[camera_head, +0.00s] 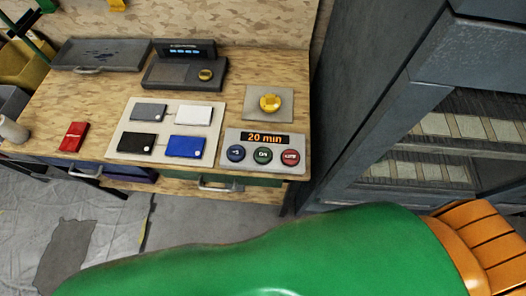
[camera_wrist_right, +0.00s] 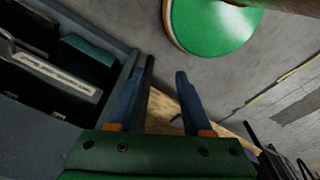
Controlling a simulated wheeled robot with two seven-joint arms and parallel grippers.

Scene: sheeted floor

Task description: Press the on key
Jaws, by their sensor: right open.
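A light grey control panel (camera_head: 230,145) lies at the front right of the wooden bench. Its display (camera_head: 265,138) reads "20 min" in orange. Below the display are a blue key (camera_head: 236,153), a green key (camera_head: 263,155) that appears marked ON, and a red key (camera_head: 290,157). My right gripper (camera_wrist_right: 165,68) is open and empty in the right wrist view, away from the panel, over grey floor beside a wooden edge. My green arm crosses the bottom of the head view, but no gripper shows there. My left gripper is out of view.
A yellow knob (camera_head: 270,102) on a plate stands behind the panel. A tray with coloured cards (camera_head: 186,146), a red object (camera_head: 73,137), a scale-like device (camera_head: 185,72) and a grey tray (camera_head: 100,54) share the bench (camera_head: 235,112). A dark metal cabinet (camera_head: 370,100) stands right.

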